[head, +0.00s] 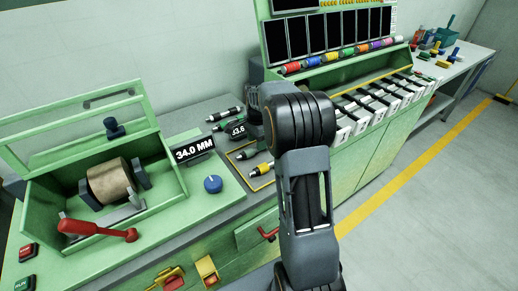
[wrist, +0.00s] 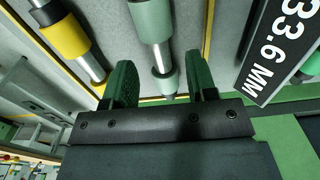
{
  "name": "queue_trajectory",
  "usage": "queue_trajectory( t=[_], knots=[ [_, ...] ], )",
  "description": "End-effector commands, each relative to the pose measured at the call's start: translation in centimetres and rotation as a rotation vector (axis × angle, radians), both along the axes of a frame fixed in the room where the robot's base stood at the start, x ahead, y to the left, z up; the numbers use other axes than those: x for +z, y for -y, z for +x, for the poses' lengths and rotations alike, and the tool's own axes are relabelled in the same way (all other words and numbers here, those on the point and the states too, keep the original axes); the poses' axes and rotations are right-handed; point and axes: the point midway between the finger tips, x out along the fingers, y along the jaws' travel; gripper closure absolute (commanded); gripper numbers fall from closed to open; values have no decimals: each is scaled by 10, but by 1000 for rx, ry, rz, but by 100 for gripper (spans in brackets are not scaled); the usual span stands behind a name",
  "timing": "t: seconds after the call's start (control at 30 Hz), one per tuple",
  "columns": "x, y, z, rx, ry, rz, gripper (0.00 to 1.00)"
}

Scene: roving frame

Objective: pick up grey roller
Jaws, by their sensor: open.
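The likely grey roller (wrist: 152,20) has grey-green ends and a bright metal middle. It lies on the grey surface in the wrist view, and its near end reaches between my fingers. My gripper (wrist: 158,66) is open, one green finger on each side of the roller's line, not closed on it. In the head view the roller (head: 246,153) shows as a small dark-ended shape left of my arm. There the fingers are mostly hidden behind my arm.
A yellow-ended roller (wrist: 64,38) lies left of the grey one. A 33.6 MM display (wrist: 282,48) stands to the right.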

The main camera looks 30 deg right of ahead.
Motion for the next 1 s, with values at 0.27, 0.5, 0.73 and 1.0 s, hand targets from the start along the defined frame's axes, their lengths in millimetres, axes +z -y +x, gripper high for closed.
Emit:
queue_trajectory(
  t=[0.27, 0.5, 0.73, 1.0],
  knots=[
    [-31, -1, -1, 1, -2, 1, 48],
    [-33, -1, 0, 1, 0, 0, 48],
    [-33, -1, 0, 1, 0, 0, 64],
    [-33, -1, 0, 1, 0, 0, 90]
  ],
)
